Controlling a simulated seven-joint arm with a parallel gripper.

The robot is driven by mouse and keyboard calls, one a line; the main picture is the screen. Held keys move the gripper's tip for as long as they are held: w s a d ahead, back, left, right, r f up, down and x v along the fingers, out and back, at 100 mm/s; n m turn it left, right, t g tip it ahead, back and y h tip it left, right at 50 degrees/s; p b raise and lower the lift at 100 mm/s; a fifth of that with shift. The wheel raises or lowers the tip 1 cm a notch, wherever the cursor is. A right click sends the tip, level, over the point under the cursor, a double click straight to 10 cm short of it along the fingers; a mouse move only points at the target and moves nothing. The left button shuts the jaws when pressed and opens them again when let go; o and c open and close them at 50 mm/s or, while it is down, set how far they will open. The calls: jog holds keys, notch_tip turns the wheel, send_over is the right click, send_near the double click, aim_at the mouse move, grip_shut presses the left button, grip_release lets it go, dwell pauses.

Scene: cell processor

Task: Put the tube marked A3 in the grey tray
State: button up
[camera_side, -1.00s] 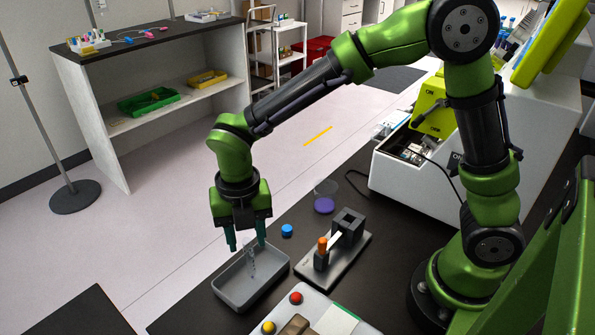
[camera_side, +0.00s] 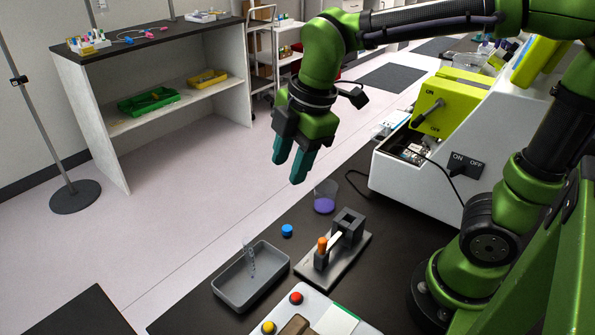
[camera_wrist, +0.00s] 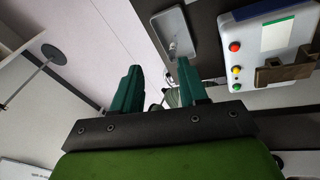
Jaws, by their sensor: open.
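A clear tube (camera_side: 251,257) stands leaning in the grey tray (camera_side: 235,297), its upper end above the rim at the back; its marking is too small to read. In the wrist view the tray (camera_wrist: 164,22) is near the top, with the tube (camera_wrist: 173,47) a pale shape at its near end. My gripper (camera_side: 287,172) is raised well above the bench, up and right of the tray in the side view. Its green fingers are apart and empty; they also show in the wrist view (camera_wrist: 157,75).
A cup with purple contents (camera_side: 324,204) stands behind. A white machine (camera_side: 410,185) is at right; a panel with red and yellow buttons (camera_side: 318,316) is in front.

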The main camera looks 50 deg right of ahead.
jog(key=s+d+m+t, duration=0.4)
jog(key=s+d+m, duration=0.3)
jog(key=m, duration=1.2)
jog(key=shift+d+y, duration=0.35)
jog(key=shift+y, duration=0.05)
jog(key=shift+r, duration=0.1)
